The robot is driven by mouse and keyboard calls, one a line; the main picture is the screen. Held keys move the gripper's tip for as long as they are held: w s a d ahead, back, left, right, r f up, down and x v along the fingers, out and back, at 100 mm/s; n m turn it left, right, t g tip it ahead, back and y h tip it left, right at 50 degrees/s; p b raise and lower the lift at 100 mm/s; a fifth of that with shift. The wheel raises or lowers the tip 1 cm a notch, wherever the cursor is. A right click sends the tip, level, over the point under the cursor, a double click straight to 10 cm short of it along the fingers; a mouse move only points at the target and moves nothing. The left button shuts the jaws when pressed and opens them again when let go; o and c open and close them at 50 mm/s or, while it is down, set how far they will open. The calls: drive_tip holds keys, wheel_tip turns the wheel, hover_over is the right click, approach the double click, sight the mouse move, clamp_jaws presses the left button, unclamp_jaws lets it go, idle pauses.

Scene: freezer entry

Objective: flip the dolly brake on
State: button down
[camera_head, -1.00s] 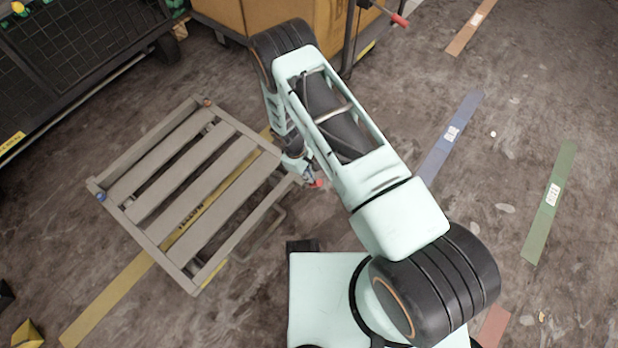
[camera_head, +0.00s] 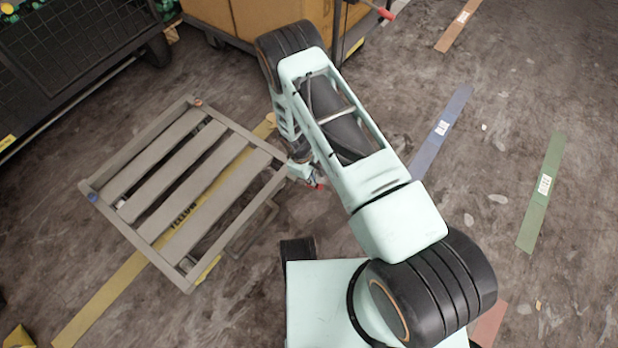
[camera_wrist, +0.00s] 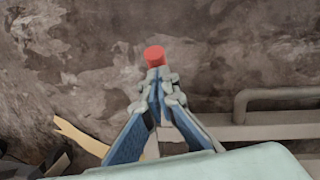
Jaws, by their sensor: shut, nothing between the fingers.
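The dolly (camera_head: 164,236) is a low grey slatted platform on the floor, left of my arm. Its edge (camera_wrist: 254,132) and a bent grey bar (camera_wrist: 283,94) show at the right of the wrist view. My gripper (camera_wrist: 157,80) is shut and empty, its blue-sided fingers meeting at the tips. A red cylindrical end (camera_wrist: 155,56), likely of the brake lever, appears right at or just past the fingertips. I cannot tell whether they touch. The red end also shows in the head view (camera_head: 320,187) beside the dolly's right corner. The rest of the lever is hidden.
A cart with a cardboard box (camera_head: 275,18) stands beyond my arm, with a red-ended lever (camera_head: 385,13). A dark mesh cart (camera_head: 85,60) is at the top left. Open floor with blue (camera_head: 441,128) and green (camera_head: 543,190) strips lies to the right.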

drive_tip(key=shift+s+d+f, duration=0.25)
drive_tip(key=shift+d+f, duration=0.05)
drive_tip(key=shift+s+d+f, duration=0.15)
drive_tip(key=shift+s+d, duration=0.05)
drive_tip(key=shift+d, duration=0.05)
drive_tip(key=shift+s+d+f+t+y, duration=0.15)
drive_tip(key=shift+d+f+t+y, duration=0.1)
drive_tip(key=shift+t+y, duration=0.25)
drive_tip(key=shift+s+d+f+t+y, duration=0.1)
drive_tip(key=shift+f+t+y, duration=0.1)
drive_tip(key=shift+t+y, duration=0.3)
drive_tip(key=shift+f, duration=0.1)
drive_tip(key=shift+s+d+f+b, duration=0.3)
drive_tip(key=shift+f+b, duration=0.15)
drive_tip(key=shift+f, duration=0.15)
drive_tip(key=shift+s+d+f+b, duration=0.15)
drive_tip(key=shift+d+f+b, duration=0.1)
drive_tip(key=shift+f+b, duration=0.25)
drive_tip(key=shift+s+d+f, duration=0.1)
drive_tip(key=shift+f, duration=0.1)
